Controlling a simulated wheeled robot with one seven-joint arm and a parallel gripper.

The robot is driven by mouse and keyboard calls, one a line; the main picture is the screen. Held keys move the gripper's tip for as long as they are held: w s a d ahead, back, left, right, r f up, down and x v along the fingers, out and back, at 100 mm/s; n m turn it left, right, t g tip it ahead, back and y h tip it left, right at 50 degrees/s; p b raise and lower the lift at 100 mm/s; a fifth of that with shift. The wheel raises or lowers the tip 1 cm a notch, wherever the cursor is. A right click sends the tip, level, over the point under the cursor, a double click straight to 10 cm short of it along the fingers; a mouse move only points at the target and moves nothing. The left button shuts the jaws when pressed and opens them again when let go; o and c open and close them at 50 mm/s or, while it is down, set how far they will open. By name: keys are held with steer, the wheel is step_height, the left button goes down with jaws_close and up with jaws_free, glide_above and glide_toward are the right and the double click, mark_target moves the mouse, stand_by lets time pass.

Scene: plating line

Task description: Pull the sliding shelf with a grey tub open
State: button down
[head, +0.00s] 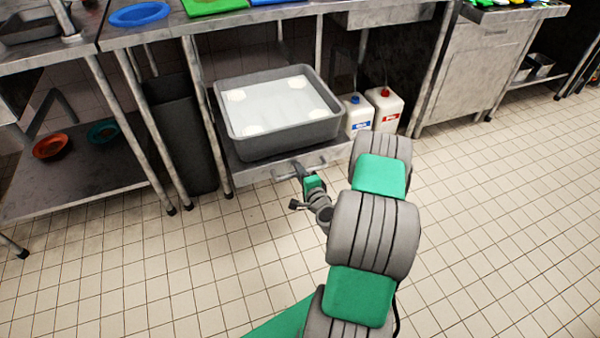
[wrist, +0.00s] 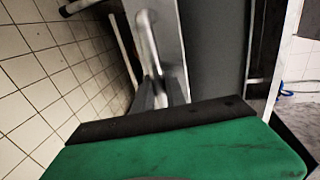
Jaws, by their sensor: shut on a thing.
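The sliding shelf (head: 240,173) sits low under the steel counter, with a bar handle on its front. A large grey tub (head: 285,143) with pale contents stands on it. My gripper (head: 299,170) is at the handle (head: 283,175), in front of the tub, and is shut on it. In the wrist view the handle (wrist: 148,42) runs up from between my gripper's fingers (wrist: 160,92). The exact contact is small in the head view and partly hidden by the green gripper body in the wrist view.
Two white jugs (head: 372,112) stand right of the tub. A dark bin (head: 182,130) stands left of the shelf, beside a table leg. A lower shelf at left holds an orange bowl (head: 50,146). The tiled floor (head: 180,270) in front is clear.

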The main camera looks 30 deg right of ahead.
steer(key=shift+a, duration=0.1)
steer(key=c, duration=1.4)
jaws_free()
steer(key=v, duration=0.7)
steer(key=shift+s+p, duration=0.35)
steer(key=shift+s, duration=0.1)
steer(key=shift+r, duration=0.15)
